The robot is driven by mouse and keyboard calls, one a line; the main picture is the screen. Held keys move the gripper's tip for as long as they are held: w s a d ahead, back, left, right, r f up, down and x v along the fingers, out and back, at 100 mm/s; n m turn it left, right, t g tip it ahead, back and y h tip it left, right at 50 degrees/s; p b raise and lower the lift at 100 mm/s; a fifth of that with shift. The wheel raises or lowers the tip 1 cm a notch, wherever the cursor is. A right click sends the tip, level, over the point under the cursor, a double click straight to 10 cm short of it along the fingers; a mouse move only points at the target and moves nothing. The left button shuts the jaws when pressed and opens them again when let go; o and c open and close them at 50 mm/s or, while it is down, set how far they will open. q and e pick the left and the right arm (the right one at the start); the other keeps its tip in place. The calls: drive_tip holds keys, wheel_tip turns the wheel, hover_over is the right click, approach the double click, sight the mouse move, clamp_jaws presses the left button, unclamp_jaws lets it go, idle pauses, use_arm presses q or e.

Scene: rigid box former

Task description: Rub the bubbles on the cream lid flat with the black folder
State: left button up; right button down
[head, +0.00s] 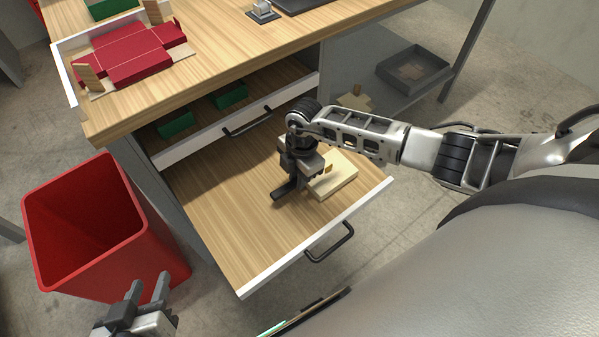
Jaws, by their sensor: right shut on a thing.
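The cream lid (340,180) lies in the pulled-out lower drawer, near its right front corner. A small yellow-gold patch shows on it beside my gripper. Bubbles cannot be made out at this size. My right gripper (297,178) points down at the lid's left side and hides part of its left edge. It is shut on a dark bar, the black folder (281,192), which sticks out to the lower left over the drawer floor. I cannot tell whether the folder touches the lid. My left gripper (150,290) is low at the left, fingers apart and empty.
The lower drawer (225,215) has bare floor left of the lid. The upper drawer (282,96) is partly open with green boxes (176,124). A red bin (110,225) stands left. A red box blank (135,55) lies on the bench. A dark tray (413,68) sits on the shelf.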

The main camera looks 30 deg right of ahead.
drive_tip(key=shift+s+a+p, duration=0.15)
drive_tip(key=shift+a+p, duration=0.15)
drive_tip(key=shift+a, duration=0.45)
drive_tip(key=shift+d, duration=0.25)
idle(0.4)
drive_tip(key=shift+d, duration=0.3)
drive_tip(key=shift+w+d+f, duration=0.1)
drive_tip(key=shift+w+d, duration=0.1)
drive_tip(key=shift+d, duration=0.55)
idle(0.5)
